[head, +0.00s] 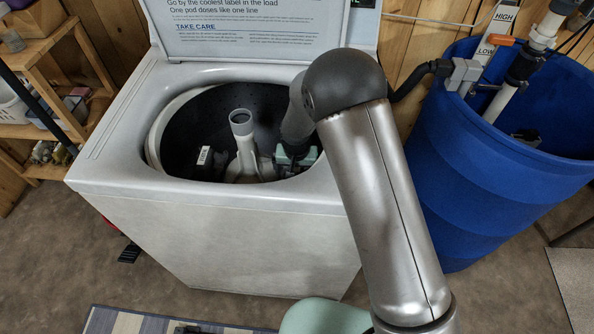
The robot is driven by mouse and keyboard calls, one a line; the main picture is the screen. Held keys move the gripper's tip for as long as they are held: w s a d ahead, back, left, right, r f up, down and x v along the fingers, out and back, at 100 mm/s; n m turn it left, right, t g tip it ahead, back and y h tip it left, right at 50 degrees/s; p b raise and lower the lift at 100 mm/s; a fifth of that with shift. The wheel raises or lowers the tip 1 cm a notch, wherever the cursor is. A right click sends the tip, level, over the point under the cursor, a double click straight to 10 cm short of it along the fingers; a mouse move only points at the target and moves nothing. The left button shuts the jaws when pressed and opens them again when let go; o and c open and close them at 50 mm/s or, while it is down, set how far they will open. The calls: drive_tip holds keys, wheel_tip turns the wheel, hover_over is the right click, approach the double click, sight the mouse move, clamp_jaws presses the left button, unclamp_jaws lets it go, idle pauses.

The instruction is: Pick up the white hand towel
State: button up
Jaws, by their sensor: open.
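The top-loading washing machine (120,130) stands with its lid up, and its dark drum (190,115) is open. My arm reaches over the right side of the opening. My gripper (292,165) is down inside the drum, to the right of the pale agitator (242,140). It is open, though its fingertips are small and partly lost in shadow. I cannot make out the white hand towel for certain; pale shapes at the agitator's foot may be the agitator itself. A small white item with dark marks (204,156) shows at the drum's left; I cannot tell what it is.
The raised lid (262,30) stands behind the opening. A blue barrel (470,150) with pipes is at the right, close to my arm. A wooden shelf (60,50) is at the left. A striped rug (150,320) lies in front on the floor.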

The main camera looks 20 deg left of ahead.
drive_tip(key=c, duration=0.7)
drive_tip(key=shift+r, duration=0.1)
